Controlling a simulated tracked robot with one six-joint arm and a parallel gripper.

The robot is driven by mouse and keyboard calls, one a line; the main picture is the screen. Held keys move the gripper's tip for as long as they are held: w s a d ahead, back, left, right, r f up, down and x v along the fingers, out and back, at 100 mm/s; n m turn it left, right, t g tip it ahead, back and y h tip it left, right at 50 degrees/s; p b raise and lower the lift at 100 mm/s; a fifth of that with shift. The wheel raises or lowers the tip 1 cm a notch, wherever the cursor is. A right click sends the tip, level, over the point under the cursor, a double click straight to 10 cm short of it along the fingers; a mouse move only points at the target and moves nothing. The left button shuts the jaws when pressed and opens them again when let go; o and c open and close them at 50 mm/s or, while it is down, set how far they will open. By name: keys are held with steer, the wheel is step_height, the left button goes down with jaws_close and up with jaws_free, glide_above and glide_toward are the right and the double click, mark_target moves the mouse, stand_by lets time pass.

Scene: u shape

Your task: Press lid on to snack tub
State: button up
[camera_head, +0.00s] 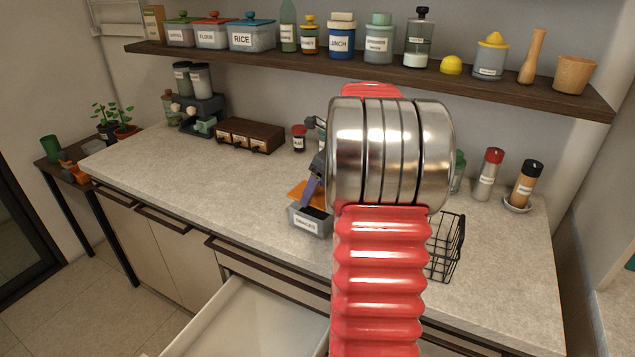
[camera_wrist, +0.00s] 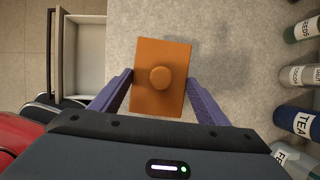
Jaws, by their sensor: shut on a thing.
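The orange lid (camera_wrist: 148,83), a rectangle with a round knob in its middle, is between the two purple fingers of my gripper (camera_wrist: 160,92) in the wrist view. The fingers are shut on its sides. In the head view, the lid (camera_head: 297,192) shows at the top of a grey tub (camera_head: 311,225) with a white label too small to read surely. The tub's dark inside shows beside the lid, so the lid looks above the rim and not seated. The wrist view hides the tub under the lid. My arm covers part of the gripper in the head view.
An open drawer (camera_head: 250,318) juts out below the counter front. A black wire basket (camera_head: 446,246) stands right of the tub. Shakers (camera_head: 487,175) and jars line the counter's back right. A wooden box (camera_head: 249,134) stands farther left. The counter left of the tub is clear.

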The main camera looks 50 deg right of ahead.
steer(key=shift+f, duration=1.25)
steer(key=shift+f, duration=0.1)
stand_by(1.6)
steer(key=o, duration=1.1)
steer(key=shift+o, duration=0.4)
steer(key=shift+o, duration=0.9)
steer(key=shift+r, duration=3.5)
